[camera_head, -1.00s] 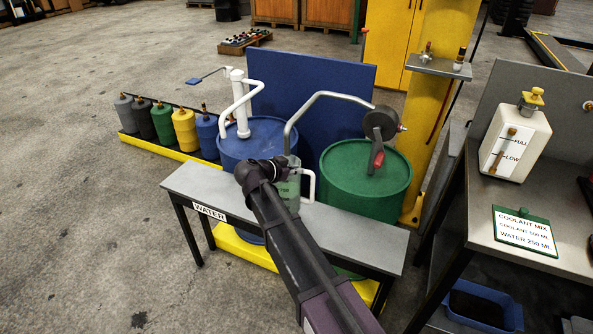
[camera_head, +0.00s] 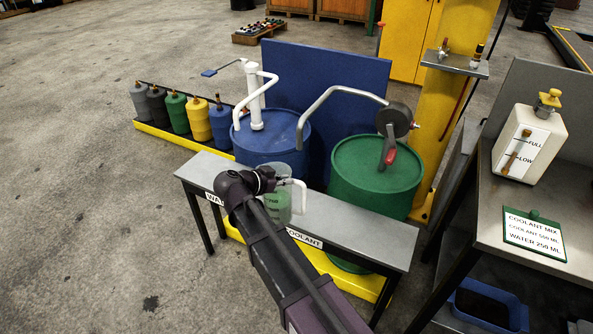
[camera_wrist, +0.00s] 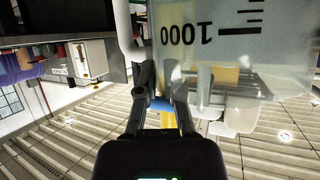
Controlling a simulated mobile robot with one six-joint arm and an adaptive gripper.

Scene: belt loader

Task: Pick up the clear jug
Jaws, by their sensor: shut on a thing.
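The clear jug (camera_head: 278,207) is a see-through vessel with a white handle (camera_head: 300,195), and it looks roughly upright in the head view. It shows in front of the narrow grey bench and looks greenish. My gripper (camera_wrist: 162,78) is shut on the jug, near its handle side. In the wrist view the jug wall (camera_wrist: 215,55) fills the upper right, with its "1000" mark upside down. The exact contact is partly hidden by my wrist in the head view.
The bench (camera_head: 350,246) carries WATER and COOLANT labels. Behind it stand a blue drum (camera_head: 270,142) with a white pump and a green drum (camera_head: 375,175) with a curved spout. At right, a table holds a white tank (camera_head: 522,140) and a mix sign (camera_head: 535,232).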

